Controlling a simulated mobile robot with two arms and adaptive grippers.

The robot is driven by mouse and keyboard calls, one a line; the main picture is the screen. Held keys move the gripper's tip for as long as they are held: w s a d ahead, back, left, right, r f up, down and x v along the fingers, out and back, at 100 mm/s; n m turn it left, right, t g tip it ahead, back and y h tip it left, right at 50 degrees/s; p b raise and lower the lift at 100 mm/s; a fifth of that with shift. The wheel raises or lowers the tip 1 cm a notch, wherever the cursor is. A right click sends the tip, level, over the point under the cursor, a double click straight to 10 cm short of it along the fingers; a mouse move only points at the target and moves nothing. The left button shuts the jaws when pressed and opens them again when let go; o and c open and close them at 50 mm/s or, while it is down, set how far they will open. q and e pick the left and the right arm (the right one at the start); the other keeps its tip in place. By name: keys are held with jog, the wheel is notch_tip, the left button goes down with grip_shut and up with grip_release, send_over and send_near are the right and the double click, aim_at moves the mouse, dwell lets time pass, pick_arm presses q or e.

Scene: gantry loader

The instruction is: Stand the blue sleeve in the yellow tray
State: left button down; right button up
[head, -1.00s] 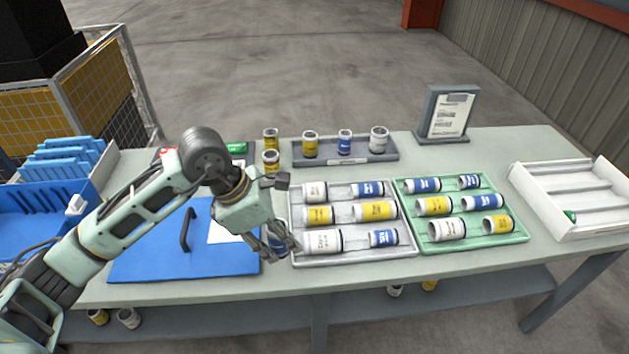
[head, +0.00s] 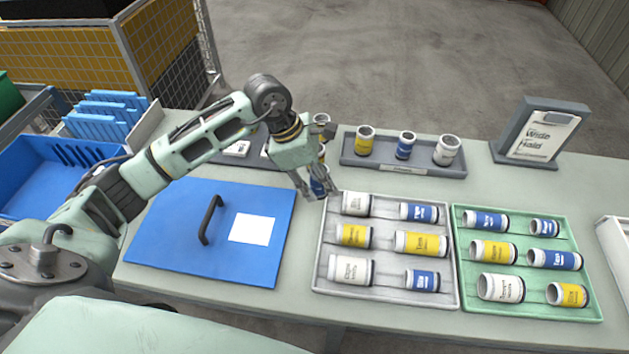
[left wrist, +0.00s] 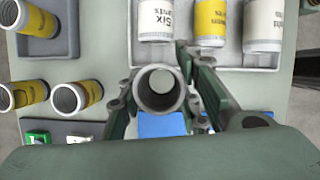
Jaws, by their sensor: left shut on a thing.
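My left gripper (head: 318,194) is shut on a blue sleeve (head: 320,183) near the back left corner of the grey tray (head: 384,293). The sleeve looks roughly upright, partly hidden by the fingers. In the left wrist view I look into the open round end of this sleeve (left wrist: 160,90) between the fingers. Whether its lower end touches the table I cannot tell. Several white, yellow and blue sleeves lie in the grey tray and in the green tray (head: 525,306) to its right. No plainly yellow tray shows. My right gripper is not in view.
A dark rack (head: 385,165) with upright sleeves stands behind the grey tray. A blue panel with a handle (head: 185,250) lies left of it. A sign stand (head: 512,132) is at the back right, a blue bin (head: 60,180) at the far left. Little table is free around the gripper.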

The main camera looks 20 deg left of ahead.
pick_arm(q)
jog(key=w+a+f, duration=0.2)
jog(key=a, duration=0.1)
jog(key=shift+a+p, duration=0.1)
jog(key=shift+p, duration=0.25)
jog(key=shift+w+a+f, duration=0.5)
jog(key=shift+a+f, duration=0.2)
notch_tip(320, 180, down, 3)
jog(key=shift+f+p, duration=0.1)
jog(key=shift+p, duration=0.7)
jog(key=shift+f, duration=0.3)
jog(key=shift+f+b, duration=0.25)
jog(key=shift+b, duration=0.05)
jog(key=c, duration=1.6)
grip_release()
jog(key=o, duration=0.3)
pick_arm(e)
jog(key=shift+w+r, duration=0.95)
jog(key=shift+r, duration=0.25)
